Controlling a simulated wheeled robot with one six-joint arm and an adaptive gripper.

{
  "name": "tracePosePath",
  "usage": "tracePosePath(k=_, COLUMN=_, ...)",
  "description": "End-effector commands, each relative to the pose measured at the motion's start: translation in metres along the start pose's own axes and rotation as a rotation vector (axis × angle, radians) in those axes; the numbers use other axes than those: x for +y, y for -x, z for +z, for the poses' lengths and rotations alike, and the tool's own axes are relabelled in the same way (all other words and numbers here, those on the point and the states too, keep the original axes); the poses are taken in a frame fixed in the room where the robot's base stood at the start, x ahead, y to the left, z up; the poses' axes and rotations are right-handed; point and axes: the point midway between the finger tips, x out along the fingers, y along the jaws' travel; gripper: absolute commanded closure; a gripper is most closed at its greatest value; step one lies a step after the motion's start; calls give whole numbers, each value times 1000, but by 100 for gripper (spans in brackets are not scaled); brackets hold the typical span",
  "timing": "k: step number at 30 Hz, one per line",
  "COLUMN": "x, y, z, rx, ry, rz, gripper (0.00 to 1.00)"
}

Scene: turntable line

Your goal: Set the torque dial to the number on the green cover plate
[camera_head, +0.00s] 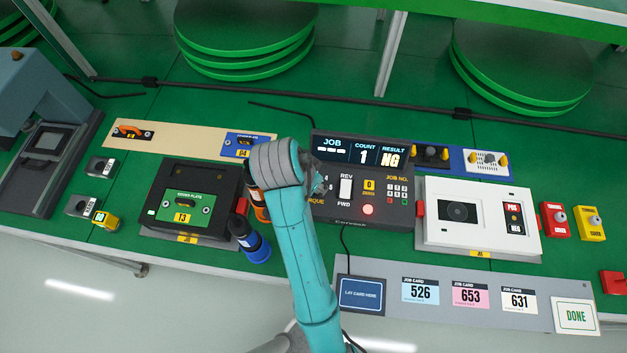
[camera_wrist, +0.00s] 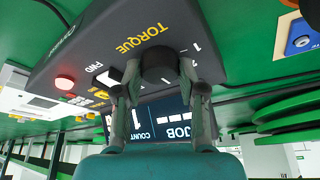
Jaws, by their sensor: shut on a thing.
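The grey controller (camera_head: 330,212) stands mid-bench, with TORQUE lettering partly hidden by my arm. In the wrist view the dark round torque dial (camera_wrist: 158,62) sits beside the yellow TORQUE lettering, with a few white scale numbers around it. My gripper (camera_wrist: 155,82) has one finger on each side of the dial and is shut on it. The dial's pointer setting cannot be read. In the head view my gripper (camera_head: 320,186) is mostly hidden behind my arm.
The controller display (camera_head: 360,150) shows COUNT 1 and RESULT NG. A REV/FWD switch (camera_head: 346,188), a lit red button (camera_head: 368,210) and a keypad (camera_head: 397,191) are close to the dial. Black-and-orange and blue-capped tools stand left of my arm. Job cards lie in front.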

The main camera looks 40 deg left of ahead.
Motion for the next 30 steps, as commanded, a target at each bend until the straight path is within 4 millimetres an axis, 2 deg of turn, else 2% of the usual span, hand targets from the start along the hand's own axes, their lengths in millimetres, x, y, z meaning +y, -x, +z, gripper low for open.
tracePosePath(k=19, x=0, y=-2, z=2, rx=-5, ry=-46, rz=24, gripper=95)
tracePosePath(k=20, x=0, y=-2, z=2, rx=-5, ry=-46, rz=24, gripper=57)
tracePosePath(k=22, x=0, y=-2, z=2, rx=-5, ry=-45, rz=23, gripper=40)
tracePosePath(k=23, x=0, y=-1, z=2, rx=-4, ry=-46, rz=23, gripper=35)
tracePosePath(k=30, x=0, y=-1, z=1, rx=-2, ry=-47, rz=21, gripper=35)
